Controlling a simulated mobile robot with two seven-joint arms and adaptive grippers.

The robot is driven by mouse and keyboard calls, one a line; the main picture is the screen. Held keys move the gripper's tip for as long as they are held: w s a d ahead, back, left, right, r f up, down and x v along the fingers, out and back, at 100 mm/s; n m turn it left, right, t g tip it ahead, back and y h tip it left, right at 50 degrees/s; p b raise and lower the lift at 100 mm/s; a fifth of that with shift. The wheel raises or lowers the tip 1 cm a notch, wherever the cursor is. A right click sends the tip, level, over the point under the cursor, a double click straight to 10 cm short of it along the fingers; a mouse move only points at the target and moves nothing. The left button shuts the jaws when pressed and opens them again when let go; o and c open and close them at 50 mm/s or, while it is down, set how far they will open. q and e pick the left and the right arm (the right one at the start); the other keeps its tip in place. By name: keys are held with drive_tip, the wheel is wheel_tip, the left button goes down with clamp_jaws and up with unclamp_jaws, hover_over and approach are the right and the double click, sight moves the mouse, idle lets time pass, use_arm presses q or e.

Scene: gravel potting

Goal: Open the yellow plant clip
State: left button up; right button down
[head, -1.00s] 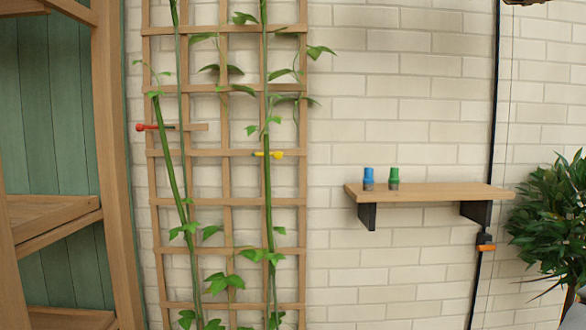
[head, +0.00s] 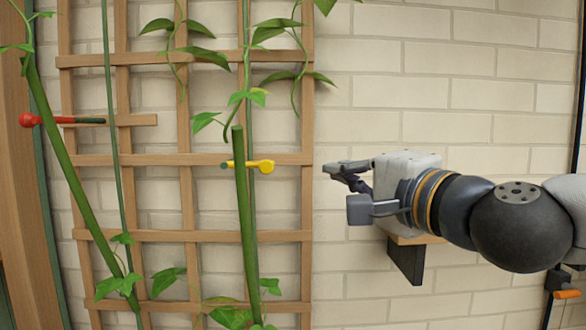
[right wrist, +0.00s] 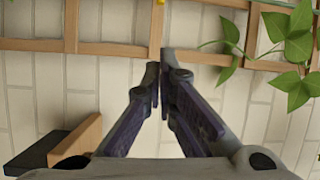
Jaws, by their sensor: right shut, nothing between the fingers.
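The yellow plant clip (head: 264,166) sits on the wooden trellis (head: 165,160), level with the upper part of a thick green stem (head: 246,220). Its yellow knob points right; whether the clip is open or shut is too small to tell. My right gripper (head: 331,170) is right of the clip in the head view, apart from it. The gripper is shut and empty. In the right wrist view its fingertips (right wrist: 160,88) meet below a trellis bar, and a bit of yellow, perhaps the clip, shows at the top edge (right wrist: 161,2). My left gripper is not in view.
A red clip (head: 32,120) sits on the trellis at the left, by another stem. Leafy vines hang around the yellow clip. A wooden wall shelf (head: 418,239) on a dark bracket is partly hidden behind my right gripper. Bare brick wall lies between gripper and trellis.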

sight(249, 166)
drive_tip(key=x, duration=1.1)
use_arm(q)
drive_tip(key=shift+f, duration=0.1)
use_arm(e)
drive_tip(key=s, duration=0.1)
drive_tip(key=s+a, duration=0.2)
drive_tip(key=shift+s+a+f, duration=0.15)
drive_tip(key=shift+s+f, duration=0.1)
drive_tip(key=shift+f, duration=0.05)
